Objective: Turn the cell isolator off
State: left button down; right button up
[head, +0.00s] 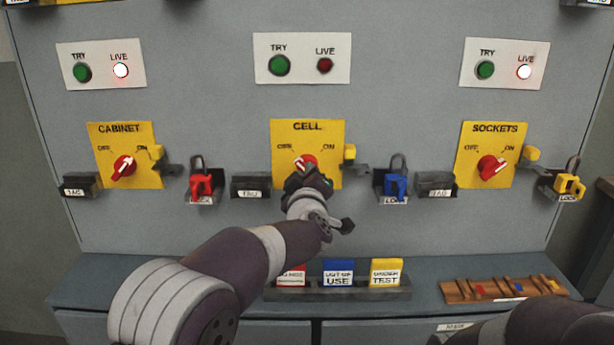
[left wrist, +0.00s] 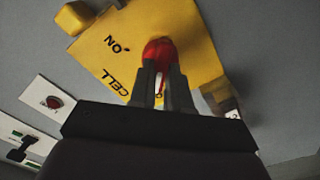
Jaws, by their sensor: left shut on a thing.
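The cell isolator is a red rotary knob (head: 306,161) on a yellow plate (head: 335,174) marked CELL, OFF and ON, in the middle of the grey panel. My left gripper (head: 307,179) reaches it from below and hides much of it. In the left wrist view, the fingers (left wrist: 162,88) are shut on the red knob (left wrist: 159,50). The white pointer is mostly hidden, so its exact direction is hard to tell. Above, the cell LIVE lamp (head: 324,65) is dark red, beside a green TRY button (head: 279,65). My right gripper is out of view.
The cabinet isolator (head: 124,166) and sockets isolator (head: 491,167) stand either side, with their LIVE lamps lit white. A red lock (head: 201,184), blue lock (head: 396,185) and TAG holders flank the cell plate. Cards in a rack (head: 338,294) and a wooden tray (head: 455,291) are on the ledge.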

pick_arm(q)
jog(key=c, duration=1.1)
grip_release()
jog(key=s, duration=1.2)
jog(key=shift+s+p, duration=0.3)
jog(key=shift+s, duration=0.05)
jog(key=shift+f, duration=0.1)
